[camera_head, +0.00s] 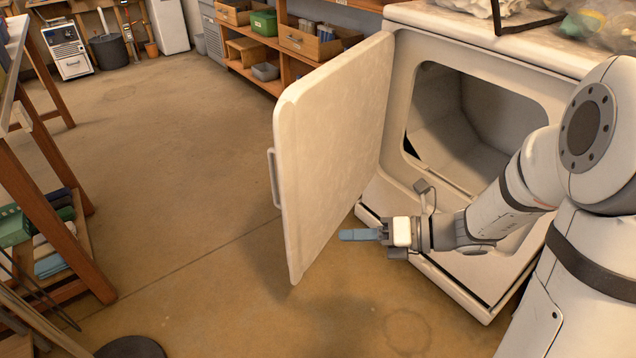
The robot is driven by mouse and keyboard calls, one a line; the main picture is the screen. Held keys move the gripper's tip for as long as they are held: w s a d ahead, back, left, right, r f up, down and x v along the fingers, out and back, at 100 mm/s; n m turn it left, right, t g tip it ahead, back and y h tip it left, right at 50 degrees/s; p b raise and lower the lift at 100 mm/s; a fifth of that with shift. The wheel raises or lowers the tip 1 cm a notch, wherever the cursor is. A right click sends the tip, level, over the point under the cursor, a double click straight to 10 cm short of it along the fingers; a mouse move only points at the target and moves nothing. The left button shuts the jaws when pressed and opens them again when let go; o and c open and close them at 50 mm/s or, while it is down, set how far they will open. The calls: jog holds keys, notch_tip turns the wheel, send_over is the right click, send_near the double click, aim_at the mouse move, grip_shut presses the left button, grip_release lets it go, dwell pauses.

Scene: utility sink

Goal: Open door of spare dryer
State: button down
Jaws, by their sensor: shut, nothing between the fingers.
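The spare dryer (428,65) is a white box-shaped machine at the right. Its door (335,140) stands swung out from the front, hinged on the left side of the opening. The drum opening (455,120) shows, and the part of the drum in view looks empty. The door handle (273,178) is on the door's outer face, at the left. My gripper (345,235) has blue fingertips and is shut and empty. It is at the door's inner side, near its lower part, in front of the dryer's lower front. I cannot tell whether it touches the door.
Clear bags and other items (590,25) lie on top of the dryer. Wooden shelves (262,50) with boxes stand behind the door. A wooden rack (40,200) is at the left, with a dark round object (130,347) near it. The concrete floor (180,170) between is clear.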

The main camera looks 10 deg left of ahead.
jog(key=w+f+m+t+y+b, duration=0.1)
jog(key=w+f+m+t+y, duration=0.15)
jog(key=w+m+t, duration=0.5)
jog(key=m+g+b, duration=0.2)
jog(key=m+b, duration=0.1)
jog(key=b, duration=0.2)
send_near(296, 187)
jog(key=x, duration=0.6)
jog(key=shift+s, duration=0.15)
jog(key=shift+a+m+t+h, duration=0.25)
jog(key=shift+a, duration=0.2)
jog(key=shift+r, duration=0.1)
